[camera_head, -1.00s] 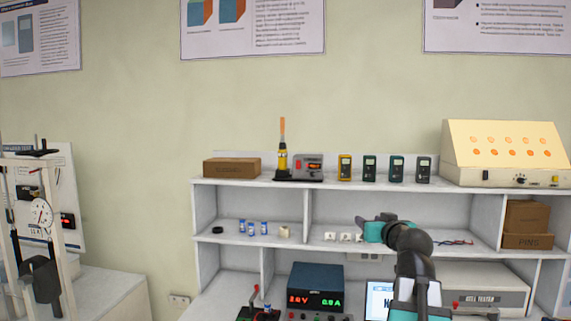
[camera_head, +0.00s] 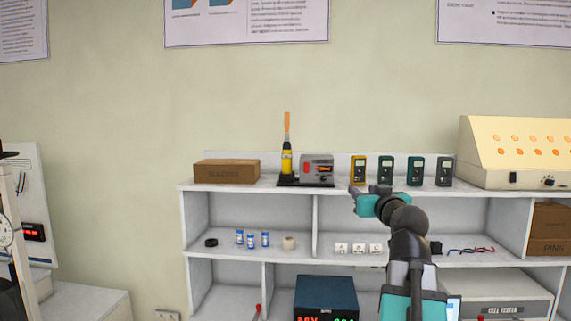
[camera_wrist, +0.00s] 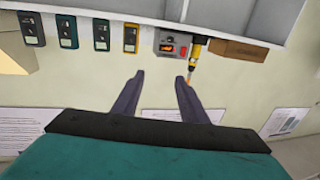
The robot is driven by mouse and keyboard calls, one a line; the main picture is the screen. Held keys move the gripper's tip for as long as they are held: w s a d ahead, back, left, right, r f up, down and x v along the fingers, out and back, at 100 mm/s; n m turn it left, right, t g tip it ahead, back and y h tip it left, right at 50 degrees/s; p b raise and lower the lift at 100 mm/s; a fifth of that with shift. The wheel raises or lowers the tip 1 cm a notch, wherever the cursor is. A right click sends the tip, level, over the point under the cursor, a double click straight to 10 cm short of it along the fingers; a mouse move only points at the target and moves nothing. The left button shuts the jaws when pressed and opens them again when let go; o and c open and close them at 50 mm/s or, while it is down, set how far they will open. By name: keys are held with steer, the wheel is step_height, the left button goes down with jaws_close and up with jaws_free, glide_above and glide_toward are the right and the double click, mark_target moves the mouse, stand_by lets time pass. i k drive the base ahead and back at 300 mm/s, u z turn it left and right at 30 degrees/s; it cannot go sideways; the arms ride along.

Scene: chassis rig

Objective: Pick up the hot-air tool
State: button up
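The hot-air tool (camera_head: 287,158) has a yellow handle and an orange top. It stands upright beside its grey control box (camera_head: 316,171) on the top shelf. My gripper (camera_head: 356,191) is to the right of the tool, near the front edge of that shelf, apart from it. In the wrist view, which shows the shelf upside down, the hot-air tool (camera_wrist: 196,52) is beyond the right fingertip. The fingers of my gripper (camera_wrist: 158,77) are spread with nothing between them.
A brown box (camera_head: 227,171) is left of the tool. A yellow meter (camera_head: 358,170) and several dark meters (camera_head: 415,171) stand to the right. A slanted panel (camera_head: 520,148) with orange dots is farther right. The shelf below holds small blue-white bottles (camera_head: 251,240) and a tape roll (camera_head: 289,243).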

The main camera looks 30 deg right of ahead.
mark_target(287, 153)
steer(key=u, duration=0.05)
steer(key=i, duration=1.2)
